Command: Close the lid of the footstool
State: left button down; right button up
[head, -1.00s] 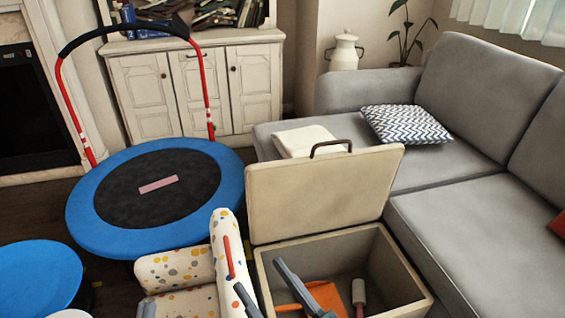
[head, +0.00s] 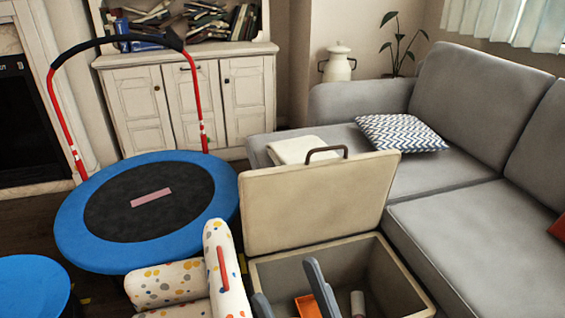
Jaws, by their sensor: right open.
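The footstool (head: 408,290) is a beige box with its lid (head: 315,205) open, standing up and leaning back at the rear edge. A dark brown handle (head: 326,154) sits on the lid's top edge. An orange item (head: 307,307) and a pale cylinder (head: 357,304) lie inside the box. My right gripper (head: 290,288) is at the bottom of the head view, its two grey fingers spread apart with nothing between them. One finger is over the box opening, the other near its left front side. It looks apart from the lid. My left gripper is out of view.
A grey sofa (head: 465,215) with a zigzag cushion (head: 402,133) stands close to the right. A spotted armchair (head: 170,284) is close on the left. A blue trampoline (head: 85,235) and a white cabinet (head: 195,105) are behind.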

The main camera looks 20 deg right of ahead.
aim_at(290, 206)
jog(key=j+z, duration=0.15)
jog(key=z, duration=0.3)
jog(key=j+z, duration=0.2)
jog(key=z, duration=0.2)
jog(key=j+z, duration=0.15)
jog(key=z, duration=0.3)
jog(key=k, duration=0.05)
